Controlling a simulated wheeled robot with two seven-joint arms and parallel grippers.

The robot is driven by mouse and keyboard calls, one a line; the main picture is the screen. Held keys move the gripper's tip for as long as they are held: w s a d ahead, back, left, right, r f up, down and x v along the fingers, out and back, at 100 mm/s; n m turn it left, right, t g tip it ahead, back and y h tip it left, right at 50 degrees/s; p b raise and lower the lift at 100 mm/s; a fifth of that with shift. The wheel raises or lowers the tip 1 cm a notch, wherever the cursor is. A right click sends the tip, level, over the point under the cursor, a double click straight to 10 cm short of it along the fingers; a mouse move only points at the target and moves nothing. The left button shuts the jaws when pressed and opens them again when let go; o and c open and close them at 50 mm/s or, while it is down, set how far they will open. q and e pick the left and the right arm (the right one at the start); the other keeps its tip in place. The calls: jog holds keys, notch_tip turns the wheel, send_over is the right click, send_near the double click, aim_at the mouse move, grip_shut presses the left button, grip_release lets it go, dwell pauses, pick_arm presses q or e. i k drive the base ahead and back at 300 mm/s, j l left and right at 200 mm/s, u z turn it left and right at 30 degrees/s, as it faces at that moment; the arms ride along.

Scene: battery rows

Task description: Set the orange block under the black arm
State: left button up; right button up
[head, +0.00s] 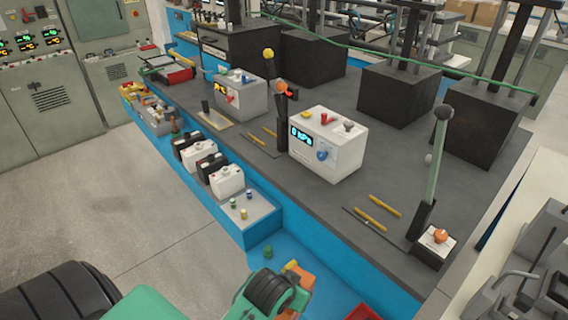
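No separate orange block can be made out for certain. An orange piece (299,274) shows at the bottom centre, against the black and green end of what looks like my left arm (266,291). I cannot tell whether it is a block or part of the arm, and no fingertips are clear. My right gripper is not in view. At the right of the bench stands a tilted lever (435,160) with a black knob and black foot. I cannot tell which is the black arm.
The grey bench (310,215) carries a white meter box (335,150), a grey meter box (240,97) and yellow rods (370,220). Batteries (226,181) line its blue front ledge. A white box with an orange button (437,243) sits by the tilted lever. Black blocks (400,90) stand behind.

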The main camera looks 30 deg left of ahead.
aim_at(264, 137)
jog(key=j+z, duration=0.25)
jog(key=j, duration=0.2)
jog(key=j+z, duration=0.3)
jog(key=k+j+z, duration=0.25)
jog(key=j, duration=0.25)
jog(key=k+j, duration=0.1)
jog(key=j, duration=0.3)
jog(key=k+j+z, duration=0.1)
jog(key=j, duration=0.3)
jog(key=k+j, duration=0.1)
jog(key=j, duration=0.25)
jog(key=k+j+z, duration=0.1)
jog(key=j, duration=0.3)
jog(key=k+j, duration=0.15)
jog(key=j, duration=0.2)
jog(key=i+z, duration=0.05)
